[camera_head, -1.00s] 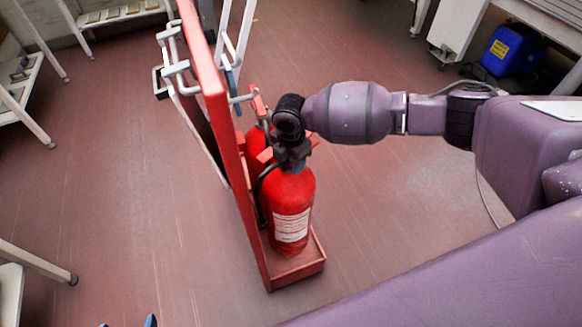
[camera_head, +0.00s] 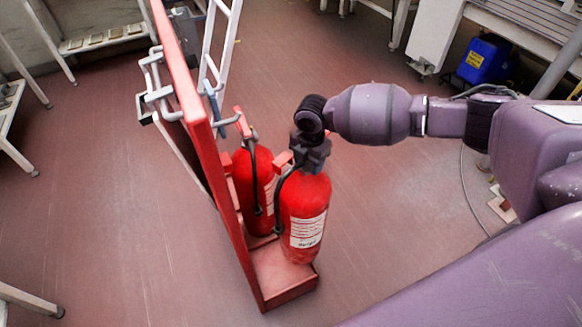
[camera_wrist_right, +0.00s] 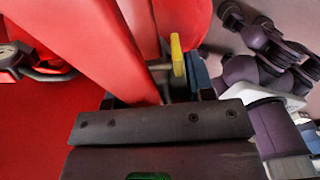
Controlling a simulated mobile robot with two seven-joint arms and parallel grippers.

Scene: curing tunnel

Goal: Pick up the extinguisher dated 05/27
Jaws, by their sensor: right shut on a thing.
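My right gripper (camera_head: 311,158) is shut on the top of the front red extinguisher (camera_head: 305,212), at its neck under the valve. The extinguisher hangs upright over the right edge of the red stand's tray (camera_head: 283,272); its base looks raised above the tray floor. Its white label faces me, with a dark handwritten line too small to read. A second red extinguisher (camera_head: 250,190) stands behind it to the left on the tray, and its label is partly hidden. In the right wrist view, my dark fingers (camera_wrist_right: 165,97) are close to a yellow tag (camera_wrist_right: 178,55). My left gripper is out of view.
The stand's red upright board (camera_head: 196,120) is close on the left of both extinguishers. A white ladder (camera_head: 222,50) leans behind it. A blue container (camera_head: 486,60) is under a bench at the back right.

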